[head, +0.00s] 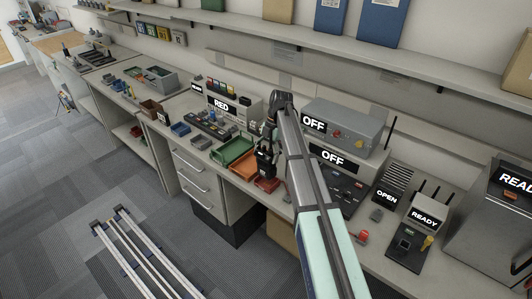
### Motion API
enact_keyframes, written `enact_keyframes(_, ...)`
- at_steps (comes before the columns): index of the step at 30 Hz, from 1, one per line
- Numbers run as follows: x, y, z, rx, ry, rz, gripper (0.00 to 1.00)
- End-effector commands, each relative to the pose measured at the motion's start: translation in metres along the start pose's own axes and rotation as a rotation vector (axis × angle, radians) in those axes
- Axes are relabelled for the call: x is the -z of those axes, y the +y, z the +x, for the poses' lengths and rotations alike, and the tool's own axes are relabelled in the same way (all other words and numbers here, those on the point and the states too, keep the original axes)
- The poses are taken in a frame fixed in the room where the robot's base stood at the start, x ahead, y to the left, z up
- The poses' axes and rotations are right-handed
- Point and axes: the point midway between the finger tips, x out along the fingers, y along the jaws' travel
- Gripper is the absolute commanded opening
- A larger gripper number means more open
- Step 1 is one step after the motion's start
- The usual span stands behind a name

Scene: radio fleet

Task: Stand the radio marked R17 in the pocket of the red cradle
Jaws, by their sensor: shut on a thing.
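My gripper (268,145) points down over the bench and is shut on a dark upright radio (264,165). Any marking on the radio is too small to read. The radio is right above a small red holder (268,185), which looks like the red cradle, near the bench's front edge. The radio and gripper hide part of the holder, so I cannot tell whether the radio's foot is inside its pocket or just above it.
An orange tray (243,166) and a green tray (232,149) lie left of the holder. A unit marked RED (222,106) stands behind them. Grey boxes marked OFF (345,129) stand right of my arm. A READY unit (424,217) is farther right.

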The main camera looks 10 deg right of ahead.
Motion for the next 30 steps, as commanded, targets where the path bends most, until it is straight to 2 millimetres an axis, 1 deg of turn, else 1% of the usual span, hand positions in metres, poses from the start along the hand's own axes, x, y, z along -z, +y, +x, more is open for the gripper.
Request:
enact_keyframes(1,-0.0021,-0.0001,0.0054,0.000,0.001,0.000,0.28)
enact_keyframes(3,-0.0037,-0.0001,0.0094,0.000,0.001,0.000,0.28)
enact_keyframes(7,-0.0056,-0.0001,0.0139,0.000,0.001,0.000,0.28)
enact_keyframes(30,-0.0060,-0.0002,0.0150,0.000,0.000,0.000,0.28)
